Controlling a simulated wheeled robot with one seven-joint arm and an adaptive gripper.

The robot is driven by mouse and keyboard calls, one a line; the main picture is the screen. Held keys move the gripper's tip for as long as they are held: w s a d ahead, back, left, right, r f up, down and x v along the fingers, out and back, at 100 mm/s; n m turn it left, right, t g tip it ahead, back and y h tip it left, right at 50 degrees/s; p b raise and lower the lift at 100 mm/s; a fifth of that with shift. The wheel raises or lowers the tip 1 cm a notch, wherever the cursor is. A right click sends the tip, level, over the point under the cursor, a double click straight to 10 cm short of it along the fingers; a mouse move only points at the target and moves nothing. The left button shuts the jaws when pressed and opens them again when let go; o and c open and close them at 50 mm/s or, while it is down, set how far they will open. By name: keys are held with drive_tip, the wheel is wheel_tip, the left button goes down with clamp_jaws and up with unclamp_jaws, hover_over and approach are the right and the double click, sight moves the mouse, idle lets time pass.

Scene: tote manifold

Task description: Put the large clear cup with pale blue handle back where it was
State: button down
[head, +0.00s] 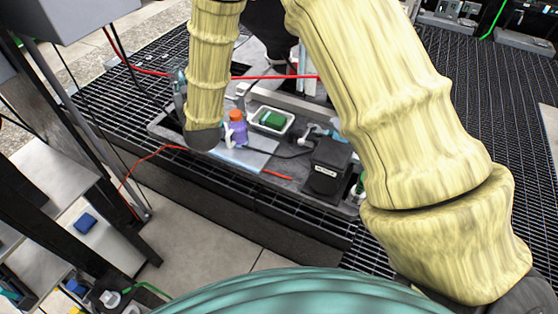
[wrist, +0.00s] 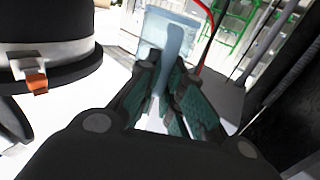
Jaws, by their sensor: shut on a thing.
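In the wrist view, my gripper (wrist: 168,88) has its teal-padded fingers closed on the pale blue handle (wrist: 172,50) of the large clear cup. The cup's see-through, bluish body (wrist: 158,24) shows beyond the fingertips, at the top of the view. The handle runs down between the two finger pads. In the head view my yellow-sleeved arm reaches over the bench, and I cannot make out the gripper or the cup there.
The grey bench in the head view holds a purple bottle with an orange cap (head: 238,130), a white tray (head: 287,126) with a green block and a black labelled box (head: 327,168). Red cables cross it. In the wrist view, a black round body (wrist: 50,65) is close at left.

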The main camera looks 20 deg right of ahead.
drive_tip(key=s+d+f+m+g+h+b, duration=0.25)
drive_tip(key=s+f+h+b, duration=0.3)
drive_tip(key=f+b, duration=0.6)
drive_tip(key=s+d+f+m+g+h+b, duration=0.2)
drive_tip(key=s+f+m+h+b, duration=0.3)
drive_tip(key=f+b, duration=0.7)
drive_tip(key=s+d+f+m+g+h+b, duration=0.25)
drive_tip(key=s+f+b, duration=0.45)
drive_tip(key=b, duration=0.9)
drive_tip(key=shift+h, duration=0.3)
drive_tip(key=w+d+f+b, duration=0.1)
drive_tip(key=w+d+b, duration=0.1)
drive_tip(key=w, duration=0.2)
drive_tip(key=w+d+f+b, duration=0.2)
drive_tip(key=w+d, duration=0.1)
drive_tip(key=w, duration=0.2)
drive_tip(key=w+d+f+b, duration=0.2)
drive_tip(key=w+d, duration=0.1)
drive_tip(key=w, duration=0.2)
drive_tip(key=shift+d+f, duration=0.15)
drive_tip(key=shift+f, duration=0.1)
drive_tip(key=shift+r, duration=0.1)
drive_tip(key=c, duration=2)
unclamp_jaws()
drive_tip(key=o, duration=0.4)
drive_tip(key=shift+s, duration=0.1)
drive_tip(key=shift+o, duration=0.2)
